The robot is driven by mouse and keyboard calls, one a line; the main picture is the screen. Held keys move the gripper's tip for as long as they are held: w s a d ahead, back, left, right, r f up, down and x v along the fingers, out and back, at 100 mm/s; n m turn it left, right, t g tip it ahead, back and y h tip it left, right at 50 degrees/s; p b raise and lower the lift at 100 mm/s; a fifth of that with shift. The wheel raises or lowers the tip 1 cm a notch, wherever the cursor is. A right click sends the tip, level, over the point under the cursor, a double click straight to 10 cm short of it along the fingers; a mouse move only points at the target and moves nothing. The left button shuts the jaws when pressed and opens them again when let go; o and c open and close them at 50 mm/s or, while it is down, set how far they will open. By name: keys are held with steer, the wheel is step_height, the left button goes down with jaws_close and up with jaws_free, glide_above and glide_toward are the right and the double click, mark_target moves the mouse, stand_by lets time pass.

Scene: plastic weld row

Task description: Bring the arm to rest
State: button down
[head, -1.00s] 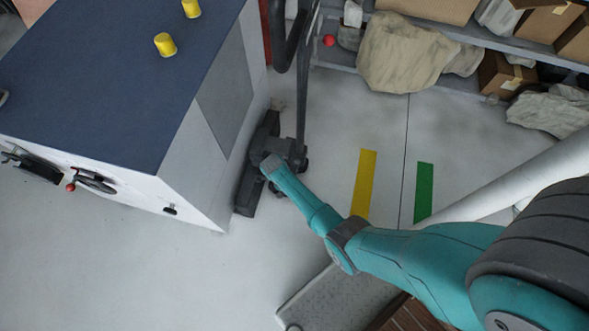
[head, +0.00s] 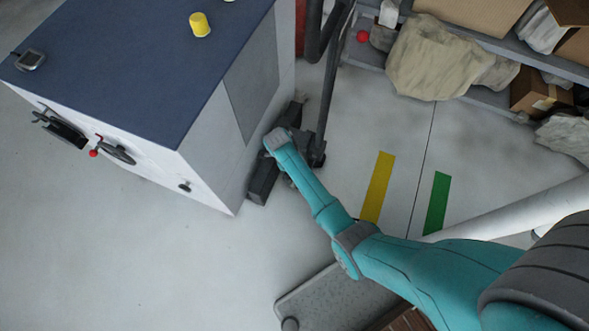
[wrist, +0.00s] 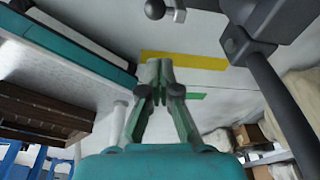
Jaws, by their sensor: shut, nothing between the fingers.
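My teal arm (head: 395,262) reaches from the lower right of the head view toward the floor beside the blue-topped cabinet (head: 120,75). Its far end shows as a grey and teal joint (head: 278,140), close in the picture to the cabinet's right side; the fingers cannot be made out there. In the wrist view my gripper (wrist: 159,72) is shut and empty, its two fingers together. Behind them lie the yellow floor strip (wrist: 190,60) and part of the green strip (wrist: 194,97).
A yellow cylinder (head: 200,24) and a small grey device (head: 30,60) are on the cabinet. A dark stand (head: 325,90) stands at its right. Shelves with boxes (head: 552,90) and wrapped bundles (head: 435,60) fill the upper right. Floor (head: 130,250) at lower left is clear.

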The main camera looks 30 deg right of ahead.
stand_by(0.4)
steer(key=s+a+f+n+t, duration=0.1)
steer(key=s+f+n+t, duration=0.25)
steer(key=s+n, duration=0.4)
steer(key=s+a+r+n+t+y, duration=0.1)
steer(key=s+r+n+t, duration=0.15)
steer(key=s, duration=0.45)
steer(key=s+a+r+n+t, duration=0.1)
steer(key=s+r+n+t, duration=0.1)
steer(key=s+r+n, duration=0.3)
steer(key=s+r+n+t, duration=0.2)
steer(key=s+r+n, duration=0.2)
steer(key=r, duration=0.7)
steer(key=s+a+r+n+t, duration=0.1)
steer(key=s+r+n+t, duration=0.2)
steer(key=r, duration=0.9)
steer(key=s+r+n+t+y, duration=0.1)
steer(key=s+r+n+t, duration=0.2)
steer(key=s+r, duration=0.5)
step_height(320, 180, up, 4)
steer(key=shift+a+f+n, duration=0.2)
steer(key=shift+a+n, duration=0.05)
steer(key=shift+n, duration=0.55)
